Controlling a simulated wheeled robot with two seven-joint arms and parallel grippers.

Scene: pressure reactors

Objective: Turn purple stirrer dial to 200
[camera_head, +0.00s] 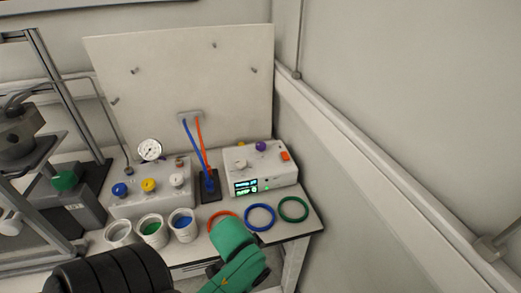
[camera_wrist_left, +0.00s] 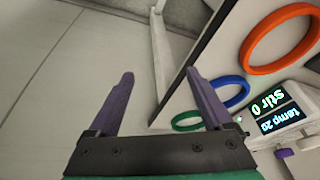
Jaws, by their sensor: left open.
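The purple stirrer dial (camera_head: 261,146) sits on top of a white control box (camera_head: 285,174) at the back right of the bench. The box's display (camera_head: 258,184) faces front; in the left wrist view the display (camera_wrist_left: 273,112) reads "Stir 0" and "temp 20". A purple knob also shows at the right edge of the left wrist view (camera_wrist_left: 284,153). My left gripper (camera_wrist_left: 160,78) has two purple fingers, spread apart with nothing between them, and is apart from the box. In the head view my green wrist is in front of the bench and its fingers cannot be made out. My right gripper does not show.
Orange (camera_head: 222,215), blue (camera_head: 260,217) and green (camera_head: 293,209) rings lie in front of the box. White cups (camera_head: 183,225) and another box with knobs (camera_head: 150,196) stand to the left. A wall rises close on the right.

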